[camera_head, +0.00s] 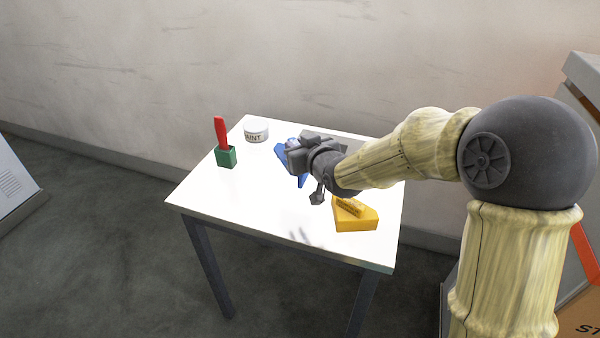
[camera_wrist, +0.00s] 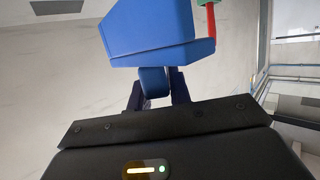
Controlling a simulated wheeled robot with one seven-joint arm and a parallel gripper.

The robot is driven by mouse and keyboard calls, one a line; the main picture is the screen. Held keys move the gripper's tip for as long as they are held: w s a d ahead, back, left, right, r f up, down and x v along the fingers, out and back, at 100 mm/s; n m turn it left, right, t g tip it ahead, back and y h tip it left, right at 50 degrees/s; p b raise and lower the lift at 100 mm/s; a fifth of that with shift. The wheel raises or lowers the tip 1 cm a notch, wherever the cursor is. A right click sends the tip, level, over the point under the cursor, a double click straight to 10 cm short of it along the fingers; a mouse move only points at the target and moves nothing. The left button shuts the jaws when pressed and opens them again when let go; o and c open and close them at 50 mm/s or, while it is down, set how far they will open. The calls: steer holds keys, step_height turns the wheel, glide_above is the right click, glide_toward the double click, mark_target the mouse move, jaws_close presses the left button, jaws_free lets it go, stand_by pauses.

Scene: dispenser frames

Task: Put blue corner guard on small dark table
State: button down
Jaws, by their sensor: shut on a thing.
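The blue corner guard (camera_head: 281,152) shows in the head view at the back middle of the white-topped table (camera_head: 215,190), partly hidden behind my gripper (camera_head: 291,153). In the wrist view the blue guard (camera_wrist: 150,32) stands large beyond the fingers, with a narrow blue part between them. My gripper (camera_wrist: 155,92) is shut on that narrow part. I cannot tell whether the guard touches the tabletop or is lifted. The table in view has a white top and dark legs; no dark tabletop shows.
A green block with a red handle (camera_head: 225,156) and a white paint can (camera_head: 256,133) stand left of my gripper. A yellow wedge (camera_head: 356,221) lies at the front right. The front left tabletop is clear. A wall runs behind the table.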

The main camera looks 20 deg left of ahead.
step_height(320, 180, down, 6)
steer(key=b, duration=0.1)
steer(key=shift+f, duration=0.15)
steer(key=shift+f+b, duration=0.5)
steer(key=shift+f, duration=1.4)
steer(key=shift+f, duration=0.1)
steer(key=c, duration=1.3)
jaws_free()
